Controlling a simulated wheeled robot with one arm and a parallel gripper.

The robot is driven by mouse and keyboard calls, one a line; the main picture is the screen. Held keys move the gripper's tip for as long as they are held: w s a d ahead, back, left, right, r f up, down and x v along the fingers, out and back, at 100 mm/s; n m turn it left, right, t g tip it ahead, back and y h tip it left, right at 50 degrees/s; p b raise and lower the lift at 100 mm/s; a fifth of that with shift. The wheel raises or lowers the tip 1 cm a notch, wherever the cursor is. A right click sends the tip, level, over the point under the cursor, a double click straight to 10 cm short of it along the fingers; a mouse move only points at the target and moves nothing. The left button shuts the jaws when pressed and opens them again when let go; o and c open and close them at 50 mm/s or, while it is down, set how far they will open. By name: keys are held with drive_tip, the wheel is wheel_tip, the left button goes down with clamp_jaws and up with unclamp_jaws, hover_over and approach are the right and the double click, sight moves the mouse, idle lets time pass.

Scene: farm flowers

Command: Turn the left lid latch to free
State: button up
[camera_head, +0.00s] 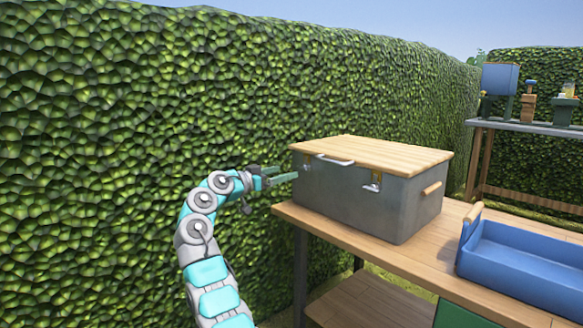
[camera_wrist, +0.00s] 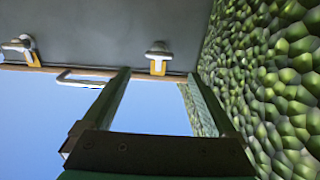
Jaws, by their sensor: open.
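A grey box (camera_head: 365,203) with a wooden lid (camera_head: 375,153) stands on the bench. Its left lid latch (camera_head: 306,161) is small, with a yellowish plate, near the front left corner. In the wrist view this latch (camera_wrist: 158,54) appears with a pale knob on a yellow plate at the lid edge. The right latch (camera_head: 373,182) also shows in the wrist view (camera_wrist: 20,47). My gripper (camera_head: 286,176) is open and empty just left of the box's front, by the left latch. In the wrist view its fingertips (camera_wrist: 158,75) straddle the latch's line; contact is not visible.
A pale lid handle (camera_head: 334,160) sits between the latches. A wooden side handle (camera_head: 432,188) is on the box's right. A blue tray (camera_head: 530,265) lies on the bench (camera_head: 385,256) at right. A tall hedge (camera_head: 120,130) stands behind my arm.

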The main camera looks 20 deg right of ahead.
sight(301, 168)
drive_tip(key=x, duration=0.7)
drive_tip(key=shift+d, duration=0.3)
drive_tip(key=shift+f, duration=0.1)
drive_tip(key=c, duration=1.4)
drive_tip(key=shift+o, duration=0.2)
